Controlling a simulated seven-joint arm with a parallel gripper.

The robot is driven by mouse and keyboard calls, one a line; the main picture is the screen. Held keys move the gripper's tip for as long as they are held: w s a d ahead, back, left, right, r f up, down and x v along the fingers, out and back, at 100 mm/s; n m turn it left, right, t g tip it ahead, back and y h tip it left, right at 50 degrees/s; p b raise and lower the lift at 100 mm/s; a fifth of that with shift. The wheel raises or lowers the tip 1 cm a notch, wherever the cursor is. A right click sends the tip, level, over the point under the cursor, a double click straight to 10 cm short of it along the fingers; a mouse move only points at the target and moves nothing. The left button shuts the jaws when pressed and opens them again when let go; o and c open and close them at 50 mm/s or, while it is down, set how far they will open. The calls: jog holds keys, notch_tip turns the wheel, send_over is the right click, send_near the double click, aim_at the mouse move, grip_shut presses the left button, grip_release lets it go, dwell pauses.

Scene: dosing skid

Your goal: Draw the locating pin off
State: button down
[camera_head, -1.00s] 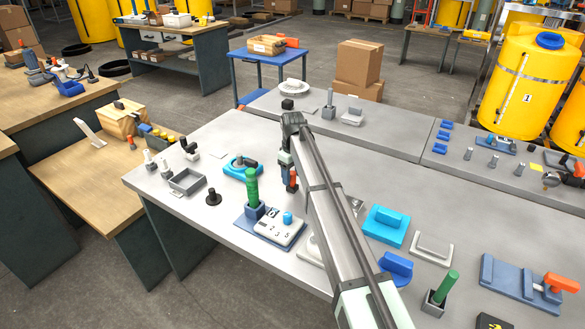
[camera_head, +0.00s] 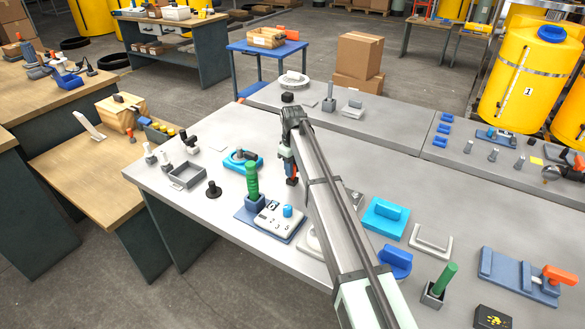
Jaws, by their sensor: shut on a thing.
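My gripper (camera_head: 290,168) points down over the middle of the near grey table, partly hidden by my arm. It is shut on a small part with a red-orange section (camera_head: 292,170) and a dark lower end. I cannot tell for sure that this part is the locating pin, or whether its lower end touches the table or a seat. A blue holder with a grey round part (camera_head: 240,160) stands to the left of the gripper.
A green-handled tool (camera_head: 252,182) stands upright in a block beside a white control box (camera_head: 279,220), left of my arm. Blue blocks (camera_head: 385,219) and a second green rod (camera_head: 445,277) stand to the right.

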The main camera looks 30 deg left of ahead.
jog(key=shift+r, duration=0.15)
jog(key=shift+r, duration=2)
